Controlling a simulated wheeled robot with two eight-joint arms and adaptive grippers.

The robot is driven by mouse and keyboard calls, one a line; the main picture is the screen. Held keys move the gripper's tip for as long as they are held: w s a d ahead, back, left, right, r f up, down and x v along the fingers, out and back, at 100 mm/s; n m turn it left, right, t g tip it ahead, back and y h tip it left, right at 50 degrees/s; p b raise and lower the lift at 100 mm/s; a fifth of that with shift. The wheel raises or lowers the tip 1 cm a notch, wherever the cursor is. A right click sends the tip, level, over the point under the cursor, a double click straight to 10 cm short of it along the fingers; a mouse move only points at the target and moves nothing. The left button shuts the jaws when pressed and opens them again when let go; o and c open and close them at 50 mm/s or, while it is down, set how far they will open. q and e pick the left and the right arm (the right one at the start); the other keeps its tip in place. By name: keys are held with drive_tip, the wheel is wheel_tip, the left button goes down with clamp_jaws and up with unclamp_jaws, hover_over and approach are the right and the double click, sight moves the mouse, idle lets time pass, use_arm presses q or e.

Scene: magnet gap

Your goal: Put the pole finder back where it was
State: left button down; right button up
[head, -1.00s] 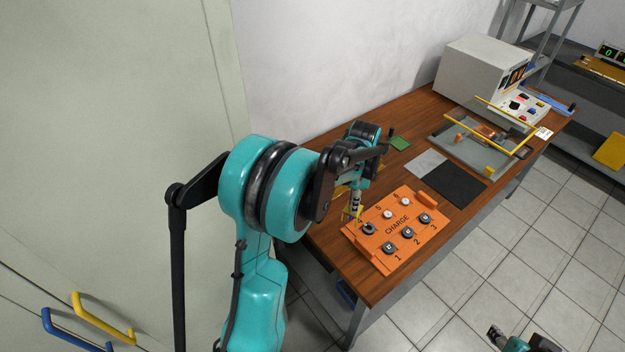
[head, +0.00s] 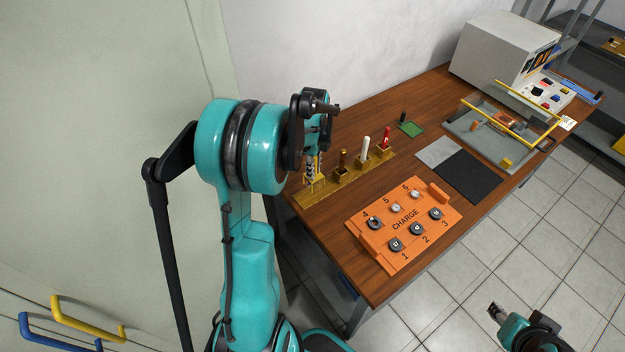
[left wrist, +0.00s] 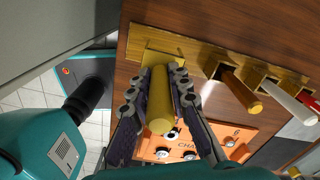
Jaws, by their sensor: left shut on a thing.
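My left gripper (head: 313,170) is shut on a yellow-handled tool (left wrist: 160,112), apparently the pole finder. In the head view the tool's yellow lower part (head: 314,184) shows under the fingers, at the left end of the long brass-coloured rack (head: 345,178). In the left wrist view the handle lies between the two fingers (left wrist: 158,88), over the rack's end. I cannot tell whether the tool touches the rack or hangs just above it. My right gripper (head: 497,312) is at the bottom right, over the floor, too small to judge.
The rack also holds brown (head: 342,158), white (head: 365,146) and red (head: 386,137) handled tools. An orange CHARGE tray (head: 405,227) with numbered places lies in front. Dark and grey mats (head: 466,176), a yellow-railed fixture (head: 500,130) and a white machine (head: 502,52) stand farther right.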

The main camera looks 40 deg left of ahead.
use_arm(q)
drive_tip(key=shift+s+a+f, duration=0.15)
drive_tip(key=shift+f, duration=0.05)
wheel_tip(320, 180, down, 4)
drive_tip(key=shift+b, duration=0.85)
drive_tip(key=shift+r, duration=0.1)
drive_tip(key=c, duration=1.4)
unclamp_jaws()
